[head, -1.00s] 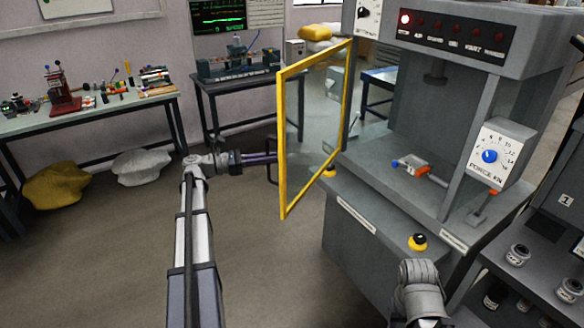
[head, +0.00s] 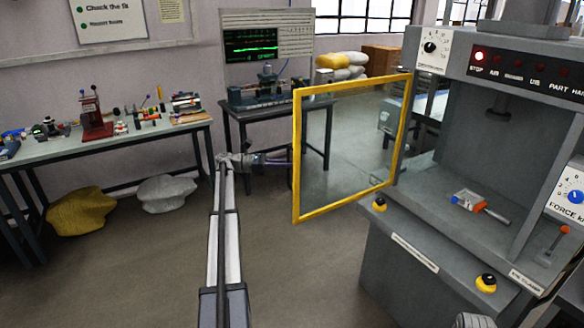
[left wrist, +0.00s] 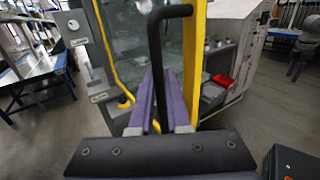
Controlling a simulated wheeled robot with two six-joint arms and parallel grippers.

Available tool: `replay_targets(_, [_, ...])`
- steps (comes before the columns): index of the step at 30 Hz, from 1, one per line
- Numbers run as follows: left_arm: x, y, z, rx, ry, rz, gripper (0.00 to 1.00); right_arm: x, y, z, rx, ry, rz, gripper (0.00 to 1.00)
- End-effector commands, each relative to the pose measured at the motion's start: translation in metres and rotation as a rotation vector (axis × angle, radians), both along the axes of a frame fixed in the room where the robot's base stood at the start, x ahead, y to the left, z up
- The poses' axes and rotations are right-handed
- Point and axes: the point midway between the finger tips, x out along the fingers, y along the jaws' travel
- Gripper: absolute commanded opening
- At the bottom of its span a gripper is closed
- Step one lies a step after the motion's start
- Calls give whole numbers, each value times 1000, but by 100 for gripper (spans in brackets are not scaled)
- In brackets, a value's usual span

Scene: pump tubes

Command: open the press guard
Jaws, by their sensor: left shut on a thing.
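The press guard (head: 345,203) is a clear pane in a yellow frame. It stands swung out to the left of the grey press (head: 425,222), leaving the press opening uncovered. My left gripper (head: 287,162) is at the guard's left edge. In the left wrist view, its purple fingers (left wrist: 160,90) are shut on the guard's black bar handle (left wrist: 155,45), beside the yellow frame. The gripper partly hides the handle in the head view. My right gripper is out of view; only a bit of the right arm shows at the bottom edge.
A red-and-grey tool (head: 480,206) lies on the press bed. Yellow-and-black buttons (head: 486,283) sit on the press front. A workbench (head: 115,150) and a dark table (head: 240,112) stand along the wall, with sacks (head: 80,211) below the bench. The floor between is clear.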

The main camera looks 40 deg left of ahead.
Motion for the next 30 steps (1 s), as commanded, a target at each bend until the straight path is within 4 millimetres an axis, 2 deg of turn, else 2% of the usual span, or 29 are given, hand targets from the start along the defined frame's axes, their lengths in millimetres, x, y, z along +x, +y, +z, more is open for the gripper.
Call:
replay_targets(11, [1, 0, -1, 3, 3, -2, 0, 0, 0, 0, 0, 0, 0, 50])
replay_targets(12, [1, 0, -1, 2, 3, -2, 18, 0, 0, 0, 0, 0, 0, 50])
replay_targets(19, [1, 0, -1, 1, 2, -1, 44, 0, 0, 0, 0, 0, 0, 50])
replay_targets(30, [-2, 4, 0, 2, 1, -1, 45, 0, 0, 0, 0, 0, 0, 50])
